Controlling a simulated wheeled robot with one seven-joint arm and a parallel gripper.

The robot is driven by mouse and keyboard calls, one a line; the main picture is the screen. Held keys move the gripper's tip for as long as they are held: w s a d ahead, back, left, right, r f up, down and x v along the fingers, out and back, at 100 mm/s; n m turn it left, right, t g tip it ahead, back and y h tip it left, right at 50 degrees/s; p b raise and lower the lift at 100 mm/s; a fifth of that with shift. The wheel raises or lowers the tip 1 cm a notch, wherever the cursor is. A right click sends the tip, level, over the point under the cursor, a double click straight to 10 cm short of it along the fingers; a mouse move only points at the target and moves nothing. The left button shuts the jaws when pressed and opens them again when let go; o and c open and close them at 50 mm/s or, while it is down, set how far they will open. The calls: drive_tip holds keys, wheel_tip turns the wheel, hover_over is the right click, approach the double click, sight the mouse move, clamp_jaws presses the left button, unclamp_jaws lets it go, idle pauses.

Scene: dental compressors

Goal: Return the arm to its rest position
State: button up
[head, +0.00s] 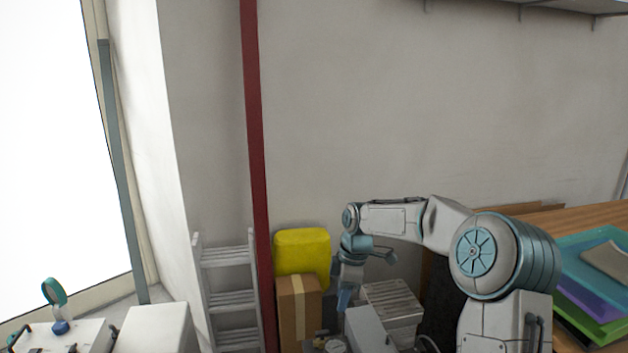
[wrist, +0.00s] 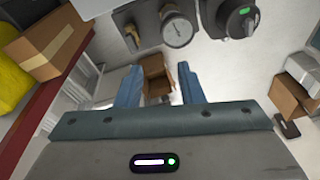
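My arm reaches from the right of the head view, with its elbow raised and its wrist bent down. My gripper (head: 343,300) points down near the middle bottom of that view, over grey and white equipment. In the wrist view my gripper (wrist: 160,88) shows two blue fingers held apart, with nothing between them close by. An open cardboard box (wrist: 156,72) appears farther off beyond the fingers. A pressure gauge (wrist: 177,29) and a black knob (wrist: 238,17) with a green mark sit on a panel just past the fingertips.
A yellow container (head: 302,252) stands on a cardboard box (head: 298,310), left of my gripper. A red post (head: 256,150) and a ladder (head: 228,290) are farther left. A wooden table (head: 600,213) with coloured trays is at right. The wall space above my arm is clear.

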drive_tip(key=s+d+r+m+t, duration=0.1)
drive_tip(key=s+d+r+m, duration=0.1)
drive_tip(key=s+m, duration=0.4)
drive_tip(key=s+d+r+m+t+h, duration=0.1)
drive_tip(key=s+m, duration=0.4)
drive_tip(key=s, duration=0.9)
drive_tip(key=s+d+r+m+t, duration=0.1)
drive_tip(key=s+d+r+m, duration=0.3)
drive_tip(key=s, duration=0.6)
drive_tip(key=m, duration=0.2)
drive_tip(key=shift+s+d+m+t+h, duration=0.15)
drive_tip(key=shift+d+m+t+h, duration=0.15)
drive_tip(key=shift+d+h, duration=0.1)
